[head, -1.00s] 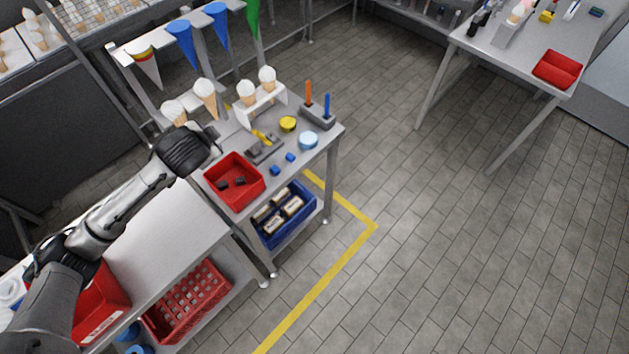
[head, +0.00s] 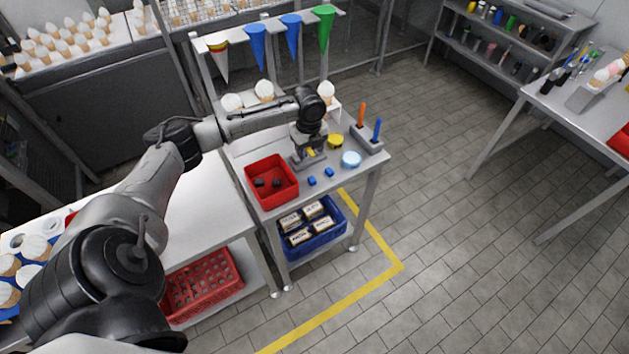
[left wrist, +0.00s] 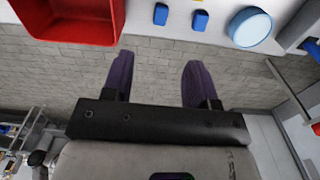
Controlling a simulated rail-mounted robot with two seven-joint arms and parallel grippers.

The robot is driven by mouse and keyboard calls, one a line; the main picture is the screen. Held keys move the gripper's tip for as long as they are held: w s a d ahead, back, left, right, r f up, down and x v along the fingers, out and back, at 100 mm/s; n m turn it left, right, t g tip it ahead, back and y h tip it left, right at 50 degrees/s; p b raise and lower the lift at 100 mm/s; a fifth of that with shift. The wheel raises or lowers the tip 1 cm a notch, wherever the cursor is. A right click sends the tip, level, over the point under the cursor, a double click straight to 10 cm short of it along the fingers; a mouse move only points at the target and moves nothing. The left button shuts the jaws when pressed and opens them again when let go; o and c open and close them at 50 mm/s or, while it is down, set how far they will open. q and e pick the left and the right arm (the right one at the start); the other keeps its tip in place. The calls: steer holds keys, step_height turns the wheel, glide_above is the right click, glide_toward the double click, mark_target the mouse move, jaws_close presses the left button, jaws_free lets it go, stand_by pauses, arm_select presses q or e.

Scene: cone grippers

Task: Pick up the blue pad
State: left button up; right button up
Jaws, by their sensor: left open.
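Two small blue pads lie apart on the small grey table, one nearer the red bin (head: 312,181) and one farther right (head: 329,172). In the left wrist view they show at the top, as a left pad (left wrist: 161,14) and a right pad (left wrist: 200,19). My left gripper (head: 308,152) hangs over the table behind the pads, near a grey holder. In the left wrist view its two dark purple fingers (left wrist: 157,68) are spread with nothing between them. The pads lie beyond the fingertips, not touched. My right gripper is not in view.
The red bin (head: 271,200) with black pieces stands left of the pads. A pale blue round tub (head: 351,159), a yellow tub (head: 335,140) and a stand with orange and blue sticks (head: 367,138) are right and behind. The front edge is close to the pads.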

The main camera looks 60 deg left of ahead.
arm_select(q)
glide_above(311, 178)
step_height(311, 178, down, 8)
steer(key=shift+a+f, duration=0.1)
steer(key=shift+a, duration=0.05)
steer(key=shift+w+f+b, duration=0.1)
steer(key=shift+f+b, duration=0.25)
steer(key=shift+f, duration=2.45)
steer(key=c, duration=1)
steer(key=shift+r, duration=0.1)
